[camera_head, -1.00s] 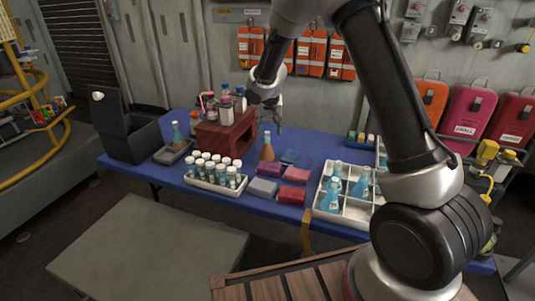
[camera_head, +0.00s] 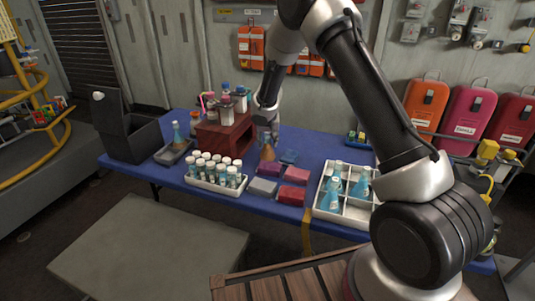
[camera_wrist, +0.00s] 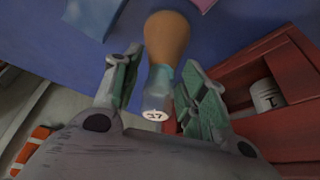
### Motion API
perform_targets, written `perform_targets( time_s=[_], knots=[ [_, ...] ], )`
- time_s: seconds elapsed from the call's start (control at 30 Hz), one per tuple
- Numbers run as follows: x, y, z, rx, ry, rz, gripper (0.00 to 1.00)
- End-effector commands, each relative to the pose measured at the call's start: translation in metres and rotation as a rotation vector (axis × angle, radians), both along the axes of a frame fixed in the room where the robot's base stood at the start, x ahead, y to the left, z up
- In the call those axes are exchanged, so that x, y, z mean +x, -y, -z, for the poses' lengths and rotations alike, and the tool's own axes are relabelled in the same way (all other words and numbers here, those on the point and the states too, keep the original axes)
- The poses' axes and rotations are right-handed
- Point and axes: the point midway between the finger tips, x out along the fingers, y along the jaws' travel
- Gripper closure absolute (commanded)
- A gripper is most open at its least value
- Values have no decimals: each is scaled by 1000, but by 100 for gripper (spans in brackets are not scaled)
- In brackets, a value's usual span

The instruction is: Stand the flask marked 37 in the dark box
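The flask marked 37 (camera_head: 267,152) has an orange-brown body and stands on the blue table just in front of the red-brown rack. In the wrist view the flask (camera_wrist: 167,40) shows a clear neck and a white top marked 37. My gripper (camera_head: 266,131) is above it, pointing down, with its fingers on either side of the neck. In the wrist view my gripper (camera_wrist: 160,82) is open; a gap shows left of the neck, and the right finger is close to it. The dark box (camera_head: 134,143) stands open at the table's left end; its inside floor is hidden.
The red-brown rack (camera_head: 226,137) with several bottles stands beside my gripper. A white tray of vials (camera_head: 213,183), coloured blocks (camera_head: 291,194) and a divided white crate with blue flasks (camera_head: 345,212) lie in front. A blue flask (camera_head: 177,135) in a grey tray stands near the box.

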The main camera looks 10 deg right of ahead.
Motion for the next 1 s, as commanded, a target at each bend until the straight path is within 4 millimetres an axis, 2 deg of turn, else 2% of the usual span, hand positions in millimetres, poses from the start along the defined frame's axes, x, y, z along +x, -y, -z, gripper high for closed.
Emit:
perform_targets(
  time_s=[0.03,0.2,0.57,0.73,1.0],
  knots=[
    [0,0,0,0,0,0,73],
    [0,0,0,0,0,0,100],
    [1,0,-6,0,3,2,100],
    [1,-1,-28,2,4,1,100],
    [1,0,-84,1,4,0,100]
  ],
)
